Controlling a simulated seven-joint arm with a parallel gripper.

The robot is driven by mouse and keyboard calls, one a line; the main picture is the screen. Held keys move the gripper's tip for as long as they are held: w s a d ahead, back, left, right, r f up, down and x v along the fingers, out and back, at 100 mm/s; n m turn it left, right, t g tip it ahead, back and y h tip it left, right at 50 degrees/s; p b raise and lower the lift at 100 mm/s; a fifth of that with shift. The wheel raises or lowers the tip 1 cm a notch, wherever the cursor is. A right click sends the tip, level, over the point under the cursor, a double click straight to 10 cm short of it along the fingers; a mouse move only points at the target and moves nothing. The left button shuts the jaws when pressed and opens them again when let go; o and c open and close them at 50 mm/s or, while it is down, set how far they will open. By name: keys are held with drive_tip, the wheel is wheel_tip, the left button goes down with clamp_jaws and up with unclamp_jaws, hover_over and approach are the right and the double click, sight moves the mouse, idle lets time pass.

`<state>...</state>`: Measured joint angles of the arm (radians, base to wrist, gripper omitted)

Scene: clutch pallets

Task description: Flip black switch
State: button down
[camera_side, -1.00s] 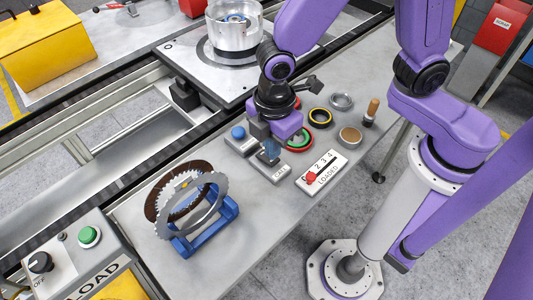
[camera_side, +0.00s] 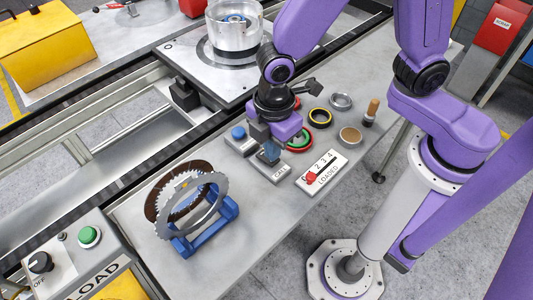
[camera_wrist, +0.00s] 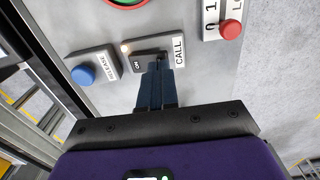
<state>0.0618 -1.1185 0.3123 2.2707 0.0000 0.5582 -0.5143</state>
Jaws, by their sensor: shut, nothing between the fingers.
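The black switch (camera_wrist: 146,62) sits on a light plate marked CALL, and "ON" is readable on its face in the wrist view. In the side view the CALL plate (camera_side: 281,169) shows on the grey table, with its switch mostly hidden by my fingers. My gripper (camera_wrist: 158,66) is shut and empty, its blue fingertips right at the switch's edge. In the side view my gripper (camera_side: 270,154) points down over the CALL plate. I cannot tell whether the fingertips press on the switch.
A box with a blue button (camera_wrist: 83,74) stands left of the CALL plate. The LOADED counter (camera_side: 328,170) with a red knob is to its right. Coloured rings (camera_side: 320,117) lie behind. A blue stand with toothed discs (camera_side: 210,228) is front left. A black OFF knob (camera_side: 40,262) is on another panel.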

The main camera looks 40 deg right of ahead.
drive_tip(key=shift+f, duration=0.75)
idle(0.4)
drive_tip(key=shift+r, duration=3.55)
drive_tip(key=s+d+r+m, duration=0.2)
drive_tip(key=s+d, duration=0.3)
drive_tip(key=d, duration=0.4)
drive_tip(key=s+d+r+m, duration=0.2)
drive_tip(key=s+d, duration=0.3)
drive_tip(key=d, duration=0.4)
drive_tip(key=shift+s+m, duration=0.4)
drive_tip(key=shift+m, duration=0.3)
